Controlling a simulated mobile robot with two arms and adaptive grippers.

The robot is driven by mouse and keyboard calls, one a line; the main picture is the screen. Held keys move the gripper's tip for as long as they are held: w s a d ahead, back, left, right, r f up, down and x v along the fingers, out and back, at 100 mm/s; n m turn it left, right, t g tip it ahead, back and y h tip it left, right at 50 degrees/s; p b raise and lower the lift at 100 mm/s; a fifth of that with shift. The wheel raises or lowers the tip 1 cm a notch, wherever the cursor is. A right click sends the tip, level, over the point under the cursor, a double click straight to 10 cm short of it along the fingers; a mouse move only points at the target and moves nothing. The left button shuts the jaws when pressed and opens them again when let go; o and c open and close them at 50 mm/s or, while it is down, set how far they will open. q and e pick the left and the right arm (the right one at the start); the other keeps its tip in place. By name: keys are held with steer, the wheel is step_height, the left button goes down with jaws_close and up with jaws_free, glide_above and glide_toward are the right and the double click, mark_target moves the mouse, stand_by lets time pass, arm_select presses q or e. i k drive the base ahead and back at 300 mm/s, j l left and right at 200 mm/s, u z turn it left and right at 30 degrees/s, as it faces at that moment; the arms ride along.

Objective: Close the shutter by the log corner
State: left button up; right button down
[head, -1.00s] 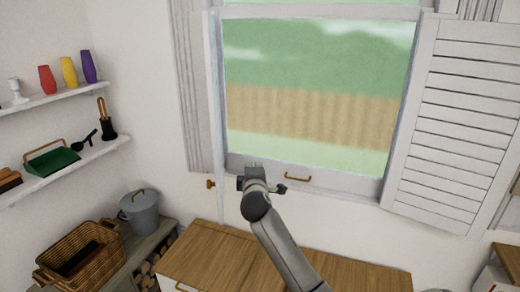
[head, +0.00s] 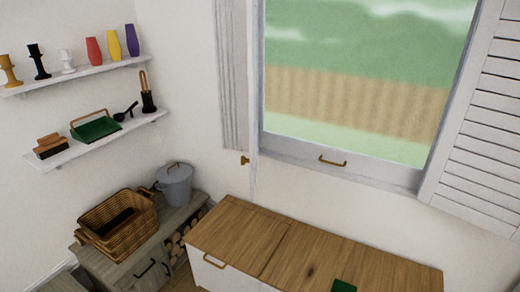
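The shutter by the log corner (head: 253,100) is a thin white upright panel seen nearly edge-on at the window's left side. It stands open, out from the window, so its face is mostly hidden. A small brass knob (head: 244,160) sits low beside its edge. The logs (head: 185,240) are stacked in a cubby to the lower left of it. The window (head: 350,100) is uncovered. The other shutter (head: 487,130), white and louvred, is swung open at the window's right. Neither of my grippers shows in the head view now.
A wooden-topped bench (head: 285,245) runs below the window, with a green item (head: 343,286) at its front edge. A grey lidded pot (head: 174,186) and a wicker basket (head: 120,225) stand on the corner cabinet. Wall shelves (head: 105,135) at left hold ornaments and hearth tools.

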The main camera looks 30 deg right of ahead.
mark_target(251, 5)
steer(key=i+j+z, duration=0.15)
steer(key=z, duration=0.25)
steer(key=i+j+z, duration=0.15)
steer(key=z, duration=0.25)
steer(key=i+j+z, duration=0.1)
steer(key=j+z, duration=0.15)
steer(key=z, duration=0.2)
steer(key=i+j+z, duration=0.1)
steer(key=j+z, duration=0.15)
steer(key=z, duration=0.15)
